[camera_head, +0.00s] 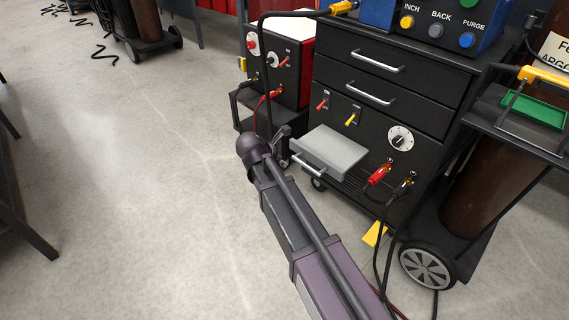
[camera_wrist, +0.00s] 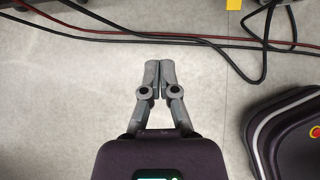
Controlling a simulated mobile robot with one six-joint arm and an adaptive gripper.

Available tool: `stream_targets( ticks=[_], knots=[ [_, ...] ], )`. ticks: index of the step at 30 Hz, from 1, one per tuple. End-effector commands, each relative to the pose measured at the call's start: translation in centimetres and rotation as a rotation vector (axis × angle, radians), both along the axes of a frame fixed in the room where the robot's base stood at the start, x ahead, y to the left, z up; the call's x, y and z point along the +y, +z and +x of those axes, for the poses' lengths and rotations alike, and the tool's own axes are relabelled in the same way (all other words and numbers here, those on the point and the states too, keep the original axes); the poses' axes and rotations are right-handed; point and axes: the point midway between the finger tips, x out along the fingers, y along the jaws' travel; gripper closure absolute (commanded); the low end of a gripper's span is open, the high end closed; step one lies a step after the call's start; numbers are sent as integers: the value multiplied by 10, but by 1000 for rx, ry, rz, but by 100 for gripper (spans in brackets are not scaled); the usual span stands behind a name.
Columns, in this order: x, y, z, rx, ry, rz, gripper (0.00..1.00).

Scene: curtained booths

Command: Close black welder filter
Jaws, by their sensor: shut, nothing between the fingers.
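The black welder (camera_head: 370,115) is a black cabinet with drawers, knobs and cable plugs on its front. Its filter (camera_head: 332,147), a light grey tray with a bar handle (camera_head: 308,165) on its front edge, sticks out from the lower front. My gripper (camera_wrist: 160,80) is shut and empty in the wrist view, with bare floor beneath its fingertips. The filter does not show in the wrist view. In the head view my arm reaches up to the left of the filter; I cannot make out the fingers there.
Red and black cables (camera_wrist: 130,36) cross the floor beyond my fingers. A red-sided welder (camera_head: 278,65) stands left of the black one. A brown gas cylinder (camera_head: 482,190) and a cart wheel (camera_head: 427,268) are at right.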

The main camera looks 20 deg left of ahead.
Motion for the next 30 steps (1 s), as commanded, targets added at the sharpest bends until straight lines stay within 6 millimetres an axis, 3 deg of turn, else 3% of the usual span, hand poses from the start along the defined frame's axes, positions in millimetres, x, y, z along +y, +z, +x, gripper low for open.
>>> stream_targets(
  ticks=[30],
  knots=[
    [-22,-78,56,0,-1,1,100]
  ],
)
